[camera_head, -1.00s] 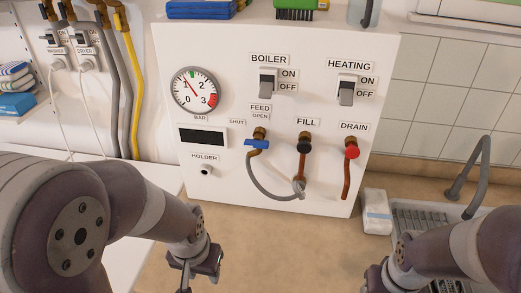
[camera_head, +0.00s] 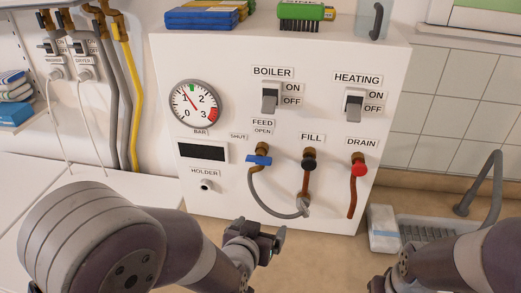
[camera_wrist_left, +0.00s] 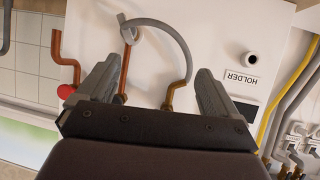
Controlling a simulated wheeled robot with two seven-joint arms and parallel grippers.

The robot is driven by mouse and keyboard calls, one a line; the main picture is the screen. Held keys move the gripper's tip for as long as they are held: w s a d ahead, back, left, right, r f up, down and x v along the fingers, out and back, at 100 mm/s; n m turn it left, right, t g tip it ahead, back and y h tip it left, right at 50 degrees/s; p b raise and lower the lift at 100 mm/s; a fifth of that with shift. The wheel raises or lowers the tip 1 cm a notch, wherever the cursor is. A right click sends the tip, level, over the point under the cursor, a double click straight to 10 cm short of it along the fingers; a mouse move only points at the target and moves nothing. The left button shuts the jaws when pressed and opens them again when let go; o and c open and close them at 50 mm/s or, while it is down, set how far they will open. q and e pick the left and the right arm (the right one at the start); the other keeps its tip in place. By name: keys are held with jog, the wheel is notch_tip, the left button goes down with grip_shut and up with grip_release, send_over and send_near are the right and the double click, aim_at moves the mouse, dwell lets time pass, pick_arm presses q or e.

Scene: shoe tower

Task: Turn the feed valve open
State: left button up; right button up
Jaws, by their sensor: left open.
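The feed valve (camera_head: 259,160) has a blue lever handle on a brass body, under the FEED label with SHUT to its left and OPEN above. Its lever lies roughly level, pointing toward the SHUT side. A grey hose (camera_head: 262,199) runs from it to the fill pipe. My left gripper (camera_head: 268,240) is below the valve and hose, apart from the lever. In the left wrist view the gripper (camera_wrist_left: 158,80) is open and empty, with the feed pipe (camera_wrist_left: 177,88) between its fingers; the blue lever is hidden there. My right gripper is mostly cut off at the bottom edge.
The fill valve (camera_head: 309,158) with a black knob and the drain valve (camera_head: 359,168) with a red knob stand to the right. A holder peg (camera_head: 206,186) and pressure gauge (camera_head: 196,104) are at left. A sink (camera_head: 432,228) is at right.

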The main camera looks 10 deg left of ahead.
pick_arm(q)
notch_tip(320, 180, up, 4)
jog(key=w+a+f+t, duration=0.1)
jog(key=w+t, duration=0.2)
jog(key=n+t+y, duration=0.1)
jog(key=t+y, duration=0.1)
jog(key=t, duration=0.1)
send_near(260, 156)
jog(key=w+p, duration=0.2)
jog(key=w, duration=0.3)
jog(key=w+p, duration=0.2)
jog(key=w, duration=0.2)
jog(key=shift+w+a+r, duration=0.1)
jog(key=shift+w+r, duration=0.1)
jog(key=shift+w, duration=0.2)
jog(key=shift+w+f, duration=0.15)
jog(key=shift+w, duration=0.4)
jog(key=shift+s, duration=0.1)
jog(key=shift+c, duration=0.3)
jog(key=c, duration=0.9)
